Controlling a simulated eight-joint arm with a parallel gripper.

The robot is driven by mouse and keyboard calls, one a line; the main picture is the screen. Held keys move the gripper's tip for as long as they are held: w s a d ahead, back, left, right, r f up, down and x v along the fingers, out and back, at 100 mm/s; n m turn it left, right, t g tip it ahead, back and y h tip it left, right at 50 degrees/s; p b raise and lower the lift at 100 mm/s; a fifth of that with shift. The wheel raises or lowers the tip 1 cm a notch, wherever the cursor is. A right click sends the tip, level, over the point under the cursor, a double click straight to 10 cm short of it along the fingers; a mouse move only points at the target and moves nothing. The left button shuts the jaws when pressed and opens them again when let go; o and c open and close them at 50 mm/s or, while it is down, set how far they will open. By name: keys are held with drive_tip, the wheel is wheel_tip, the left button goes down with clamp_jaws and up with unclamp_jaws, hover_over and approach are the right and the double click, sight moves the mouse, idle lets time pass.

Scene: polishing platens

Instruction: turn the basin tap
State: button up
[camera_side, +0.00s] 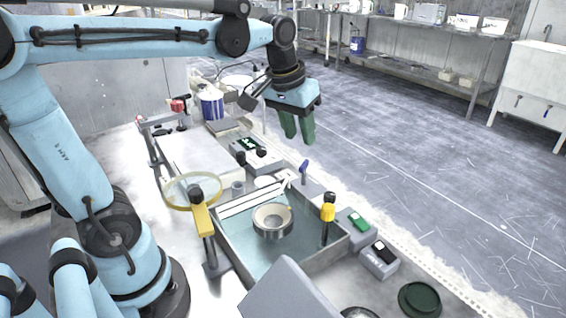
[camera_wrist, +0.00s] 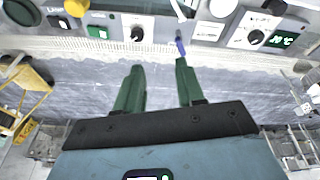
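A tap with a blue lever (camera_side: 304,171) stands at the far right corner of the square basin (camera_side: 224,237), with a pale spout toward the basin. In the wrist view the blue lever (camera_wrist: 180,44) shows just beyond the tip of the right finger. My gripper (camera_side: 298,141) has two green fingers pointing down, above and behind the tap in the side view. In the wrist view my gripper (camera_wrist: 159,65) is open, with nothing between its fingers. I see a gap between fingers and lever in the side view.
A pale cup-like ring (camera_side: 273,221) sits in the basin. Yellow-topped posts (camera_side: 203,221) (camera_side: 328,207) stand at its sides. A grey box with a green display (camera_side: 249,145) lies behind the tap. Open floor (camera_side: 430,180) lies right of the bench.

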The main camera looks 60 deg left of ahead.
sight(304, 163)
drive_tip(key=w+a+n+g, duration=0.3)
drive_tip(key=w+a, duration=0.2)
drive_tip(key=w, duration=0.1)
wheel_tip(304, 163, down, 11)
drive_tip(key=shift+s+d+f, duration=0.1)
drive_tip(key=shift+s, duration=0.05)
idle(0.4)
clamp_jaws()
